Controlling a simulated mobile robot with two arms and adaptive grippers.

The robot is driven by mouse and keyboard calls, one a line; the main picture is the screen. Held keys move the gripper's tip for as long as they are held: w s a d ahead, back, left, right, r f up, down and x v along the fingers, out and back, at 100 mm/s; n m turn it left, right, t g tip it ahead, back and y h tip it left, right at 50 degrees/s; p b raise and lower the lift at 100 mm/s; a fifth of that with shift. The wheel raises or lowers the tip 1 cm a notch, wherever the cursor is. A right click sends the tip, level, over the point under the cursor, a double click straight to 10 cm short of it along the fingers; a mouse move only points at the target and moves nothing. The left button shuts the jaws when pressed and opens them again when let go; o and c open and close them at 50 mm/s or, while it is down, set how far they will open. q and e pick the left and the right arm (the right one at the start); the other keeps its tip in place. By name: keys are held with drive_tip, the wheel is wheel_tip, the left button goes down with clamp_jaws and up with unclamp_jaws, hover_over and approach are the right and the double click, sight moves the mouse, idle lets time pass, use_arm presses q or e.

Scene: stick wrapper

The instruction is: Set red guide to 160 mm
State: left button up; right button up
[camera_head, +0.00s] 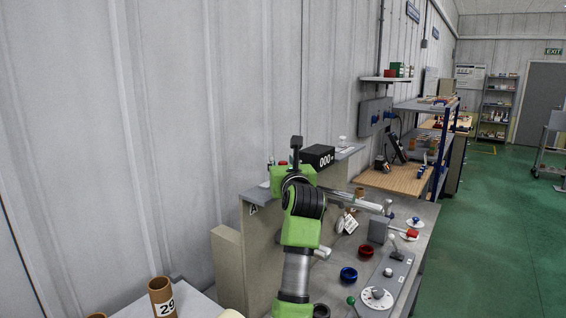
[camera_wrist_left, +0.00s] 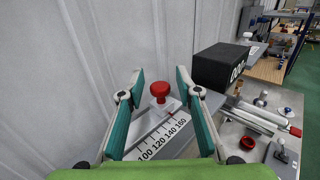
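The red guide shows in the left wrist view as a red knob (camera_wrist_left: 160,91) on a pale plate, just beyond a ruler scale (camera_wrist_left: 160,138) marked 100, 120, 140 and 160. I cannot read exactly which mark the guide stands at. My left gripper (camera_wrist_left: 160,77) is open, with one teal-lined finger on each side of the knob and a gap on both sides. In the head view my green left arm reaches over the machine and hides most of the guide and the fingertips. My right gripper is not in view.
A black display box (camera_head: 318,157) reading 000 stands right of the guide. A grey wall (camera_head: 150,130) rises behind. A cardboard tube (camera_head: 161,297) stands at lower left.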

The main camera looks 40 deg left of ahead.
use_arm(q)
clamp_jaws()
drive_tip(key=shift+f+b, duration=0.1)
drive_tip(key=shift+b, duration=0.25)
unclamp_jaws()
drive_tip(key=shift+w, duration=0.1)
drive_tip(key=v, duration=1.2)
